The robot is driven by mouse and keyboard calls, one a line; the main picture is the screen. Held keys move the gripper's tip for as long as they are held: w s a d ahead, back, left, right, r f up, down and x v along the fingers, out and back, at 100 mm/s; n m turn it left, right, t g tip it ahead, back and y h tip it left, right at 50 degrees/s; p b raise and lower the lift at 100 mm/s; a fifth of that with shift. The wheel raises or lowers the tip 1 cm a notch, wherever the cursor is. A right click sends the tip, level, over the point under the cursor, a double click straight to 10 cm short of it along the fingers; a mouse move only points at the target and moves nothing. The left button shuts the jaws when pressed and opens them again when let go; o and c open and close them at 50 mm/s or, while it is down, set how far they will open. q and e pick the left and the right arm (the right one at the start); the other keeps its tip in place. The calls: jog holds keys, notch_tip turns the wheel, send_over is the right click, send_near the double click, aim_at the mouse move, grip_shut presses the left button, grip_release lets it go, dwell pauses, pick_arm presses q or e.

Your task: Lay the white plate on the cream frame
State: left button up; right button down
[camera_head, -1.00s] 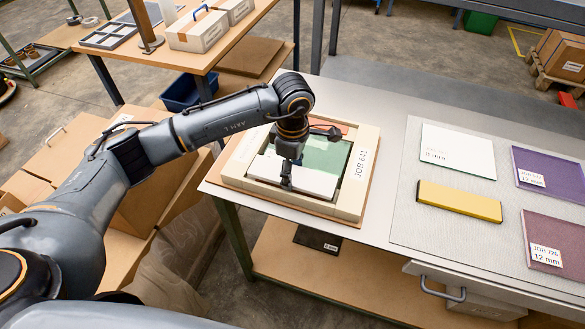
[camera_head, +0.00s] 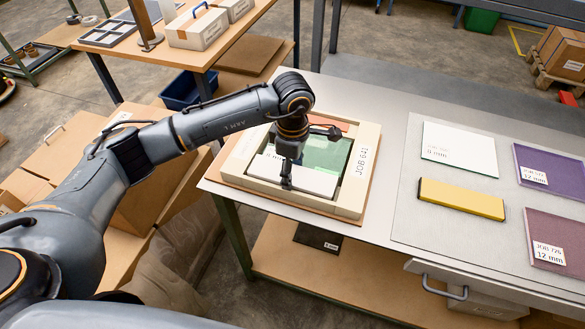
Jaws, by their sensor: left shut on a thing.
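The cream frame (camera_head: 346,207), marked JOB 641, lies on a brown board at the left end of the grey table. A pale green pane (camera_head: 322,152) shows inside it. My left gripper (camera_head: 287,184) points down over the frame's near part and is shut on a white slab (camera_head: 316,181). The slab lies within the frame's outline; I cannot tell whether it touches what is below. The gripper and wrist hide part of the slab and pane. A separate white plate (camera_head: 458,148) lies flat on the grey mat to the right. My right gripper is not in view.
On the mat (camera_head: 415,222) lie a yellow bar (camera_head: 460,199), a purple plate (camera_head: 555,172) and a mauve plate (camera_head: 560,235). A reddish piece (camera_head: 335,126) sits at the frame's far side. The table strip between frame and mat is clear.

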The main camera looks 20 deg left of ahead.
pick_arm(q)
jog(key=shift+f, duration=0.2)
jog(key=shift+r, duration=0.1)
jog(key=o, duration=1.3)
jog(key=shift+o, duration=0.2)
notch_tip(320, 180, up, 12)
